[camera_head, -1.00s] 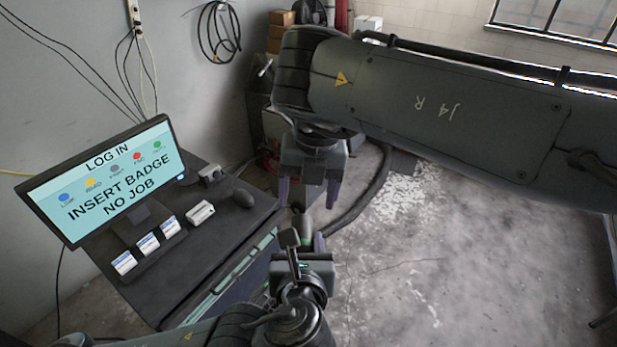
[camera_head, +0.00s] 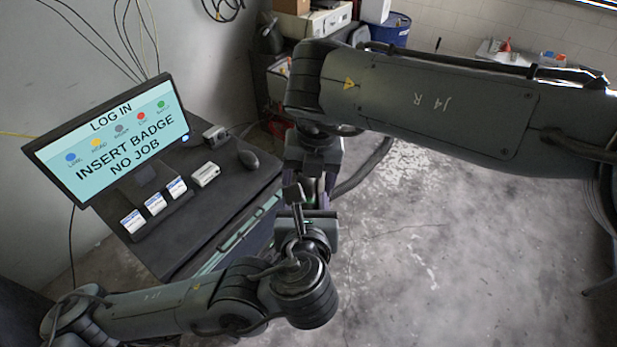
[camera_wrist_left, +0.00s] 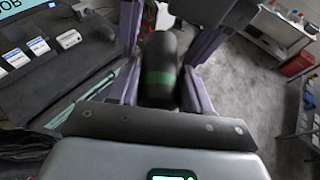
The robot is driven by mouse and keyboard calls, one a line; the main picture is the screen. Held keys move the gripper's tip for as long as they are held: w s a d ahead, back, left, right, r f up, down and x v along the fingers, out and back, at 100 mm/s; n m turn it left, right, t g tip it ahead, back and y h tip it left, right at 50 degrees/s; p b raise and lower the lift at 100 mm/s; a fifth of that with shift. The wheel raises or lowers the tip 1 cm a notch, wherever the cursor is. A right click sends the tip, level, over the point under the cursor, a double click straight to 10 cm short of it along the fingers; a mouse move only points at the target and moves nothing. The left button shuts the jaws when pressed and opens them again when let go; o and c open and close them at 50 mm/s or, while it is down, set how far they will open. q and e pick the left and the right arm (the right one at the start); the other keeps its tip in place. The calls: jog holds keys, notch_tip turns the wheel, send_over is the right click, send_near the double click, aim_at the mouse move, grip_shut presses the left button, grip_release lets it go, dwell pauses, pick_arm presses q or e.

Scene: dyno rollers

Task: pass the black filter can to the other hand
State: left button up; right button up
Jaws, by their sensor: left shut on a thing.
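The black filter can (camera_wrist_left: 160,65), dark with a green band, stands between the fingers of my left gripper (camera_wrist_left: 160,90) in the left wrist view. That gripper is shut on it. My right gripper (camera_wrist_left: 172,35) comes in from the far side, with one finger on each side of the can's far end. Its fingers look spread, with a gap showing beside the can. In the head view my left gripper (camera_head: 306,203) is right below my right gripper (camera_head: 315,170), and the two overlap, so the can is mostly hidden there.
Shelving with boxes and a blue drum (camera_head: 388,30) is at the back. The concrete floor to the right is clear.

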jog(key=c, duration=1)
pick_arm(q)
jog(key=o, duration=1.1)
pick_arm(e)
jog(key=shift+c, duration=0.2)
pick_arm(q)
jog(key=shift+o, duration=0.2)
